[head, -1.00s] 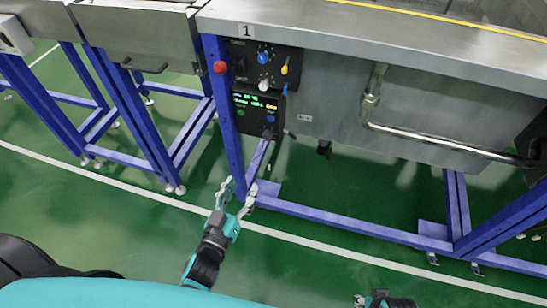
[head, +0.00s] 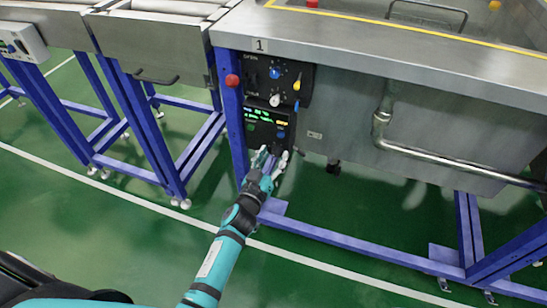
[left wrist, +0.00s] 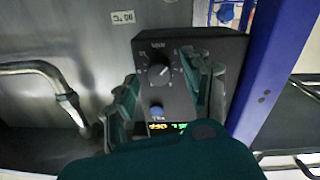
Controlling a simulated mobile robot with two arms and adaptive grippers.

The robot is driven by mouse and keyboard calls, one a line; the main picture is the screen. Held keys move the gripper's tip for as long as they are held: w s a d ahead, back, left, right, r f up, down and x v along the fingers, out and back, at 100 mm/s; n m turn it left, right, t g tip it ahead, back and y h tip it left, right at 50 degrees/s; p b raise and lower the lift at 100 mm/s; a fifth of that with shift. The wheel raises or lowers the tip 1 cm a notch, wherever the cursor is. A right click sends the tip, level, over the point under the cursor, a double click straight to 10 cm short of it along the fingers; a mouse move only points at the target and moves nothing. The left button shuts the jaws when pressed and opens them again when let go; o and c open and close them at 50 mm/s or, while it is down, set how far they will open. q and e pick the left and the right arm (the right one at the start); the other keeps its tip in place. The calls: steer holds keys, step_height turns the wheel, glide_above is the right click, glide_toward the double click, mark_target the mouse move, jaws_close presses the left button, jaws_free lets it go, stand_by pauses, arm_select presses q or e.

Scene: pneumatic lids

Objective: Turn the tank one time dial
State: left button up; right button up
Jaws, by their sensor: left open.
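Tank one carries a "1" label (head: 260,45) above a black upper control box (head: 262,90) and a lower box with a lit display (head: 266,116). My right gripper is not in view.
A red button (head: 232,80) is on the blue post left of the boxes. The upper box has a blue knob (head: 274,74), a white knob (head: 275,100) and a yellow switch (head: 297,84). A metal pipe (head: 440,160) runs along the tank at right.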

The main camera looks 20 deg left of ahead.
arm_select(q)
steer(key=shift+w, duration=0.2)
steer(key=shift+c, duration=0.2)
jaws_close()
steer(key=shift+m, duration=0.3)
